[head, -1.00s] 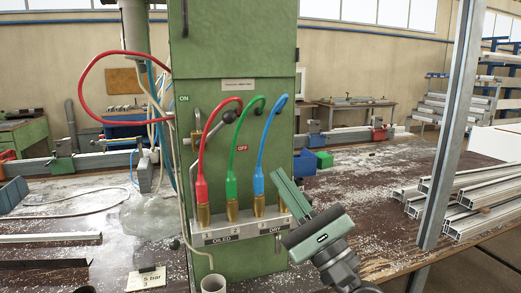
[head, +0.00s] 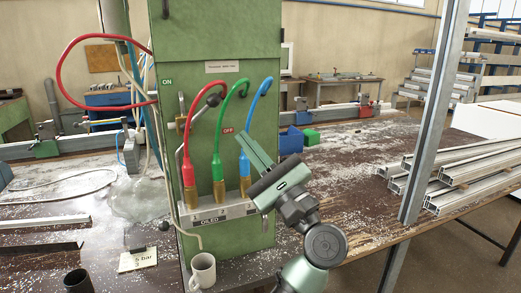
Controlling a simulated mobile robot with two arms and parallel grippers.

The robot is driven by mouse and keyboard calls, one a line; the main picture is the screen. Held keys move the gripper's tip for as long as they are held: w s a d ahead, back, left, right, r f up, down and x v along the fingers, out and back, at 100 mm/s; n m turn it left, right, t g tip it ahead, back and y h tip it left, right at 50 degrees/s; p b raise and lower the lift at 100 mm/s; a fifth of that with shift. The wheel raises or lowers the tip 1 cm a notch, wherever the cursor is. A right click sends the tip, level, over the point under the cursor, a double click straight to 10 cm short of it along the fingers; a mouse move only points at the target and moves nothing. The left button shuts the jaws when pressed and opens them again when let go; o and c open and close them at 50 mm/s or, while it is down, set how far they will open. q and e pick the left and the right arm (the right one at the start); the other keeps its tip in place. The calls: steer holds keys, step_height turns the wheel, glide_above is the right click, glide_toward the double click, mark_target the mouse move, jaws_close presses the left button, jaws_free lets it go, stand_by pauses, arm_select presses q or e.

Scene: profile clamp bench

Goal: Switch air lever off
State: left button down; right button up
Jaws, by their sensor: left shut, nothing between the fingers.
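The air lever (head: 202,109) is on the front of the green cabinet (head: 258,92). It is a thin rod with a black ball knob, slanting up to the right from a brass valve (head: 181,122). Red and green hoses pass in front of part of it. The ON label (head: 167,82) is above left of the valve and the red OFF label (head: 227,130) is right of and below the knob. My left gripper (head: 253,150) is shut and empty, right of and below the lever, in front of the blue hose's lower end. Its contact with the hose cannot be told.
Red, green and blue hoses rise from brass fittings on a manifold block (head: 217,213). A white mug (head: 202,271) and a dark cup (head: 78,281) stand below. A metal post (head: 433,110) and stacked profiles (head: 455,172) are at right. Blue and green boxes sit behind my gripper.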

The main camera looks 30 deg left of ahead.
mark_target(200, 114)
arm_select(q)
steer(key=a+r+p, duration=0.2)
steer(key=a+r, duration=0.2)
steer(key=shift+s+r+p, duration=0.2)
steer(key=shift+r+p, duration=0.15)
steer(key=shift+p, duration=0.05)
